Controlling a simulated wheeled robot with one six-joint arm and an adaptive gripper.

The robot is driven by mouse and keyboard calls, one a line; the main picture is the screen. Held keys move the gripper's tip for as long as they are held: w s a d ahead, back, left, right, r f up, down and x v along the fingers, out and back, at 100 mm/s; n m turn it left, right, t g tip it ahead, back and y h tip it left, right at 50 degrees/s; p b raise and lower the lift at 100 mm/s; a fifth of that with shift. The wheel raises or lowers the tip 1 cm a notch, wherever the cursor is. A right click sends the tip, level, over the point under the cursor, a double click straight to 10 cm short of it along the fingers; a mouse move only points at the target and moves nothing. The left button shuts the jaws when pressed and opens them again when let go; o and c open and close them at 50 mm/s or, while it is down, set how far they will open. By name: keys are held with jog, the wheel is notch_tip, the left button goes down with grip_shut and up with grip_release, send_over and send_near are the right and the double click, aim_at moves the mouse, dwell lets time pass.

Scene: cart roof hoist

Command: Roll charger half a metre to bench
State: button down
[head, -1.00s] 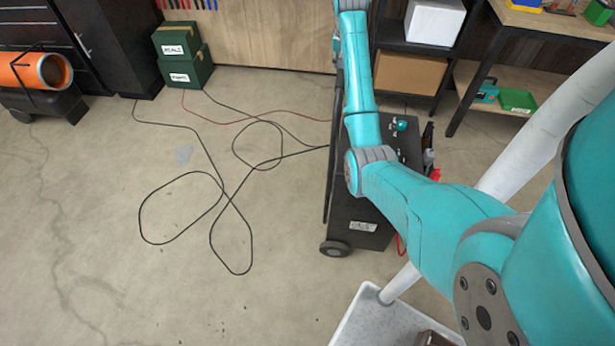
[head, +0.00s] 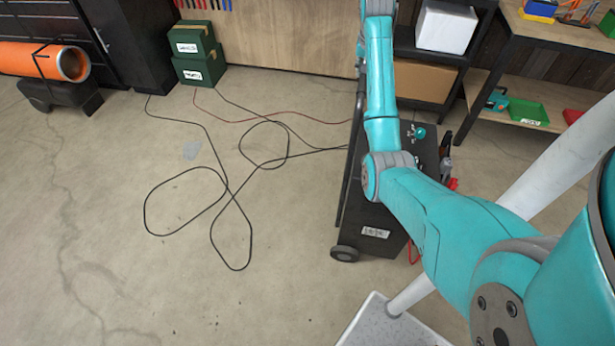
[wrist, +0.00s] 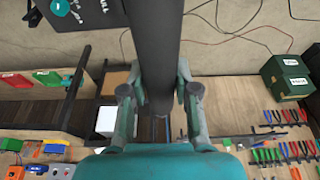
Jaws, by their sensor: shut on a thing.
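The charger (head: 378,222) is a dark wheeled box standing upright on the floor, partly behind my arm in the head view. It has a wheel (head: 345,254) at its near left corner and a teal knob on top. Its top panel also shows in the wrist view (wrist: 88,14). In the wrist view my gripper (wrist: 157,100) is shut around a thick dark bar (wrist: 155,50), which looks like the charger's handle. In the head view the gripper is mostly hidden behind my arm. The wood-topped bench (head: 545,28) stands at the right.
A black cable (head: 230,190) lies in loops on the floor left of the charger, and a red cable runs behind. Green boxes (head: 198,52), an orange cylinder (head: 70,63) and a shelf with a white box (head: 446,27) line the back.

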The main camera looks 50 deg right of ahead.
jog(key=shift+s+f, duration=0.1)
jog(key=s+d, duration=0.4)
jog(key=s, duration=0.5)
dwell(0.9)
jog(key=shift+d, duration=0.1)
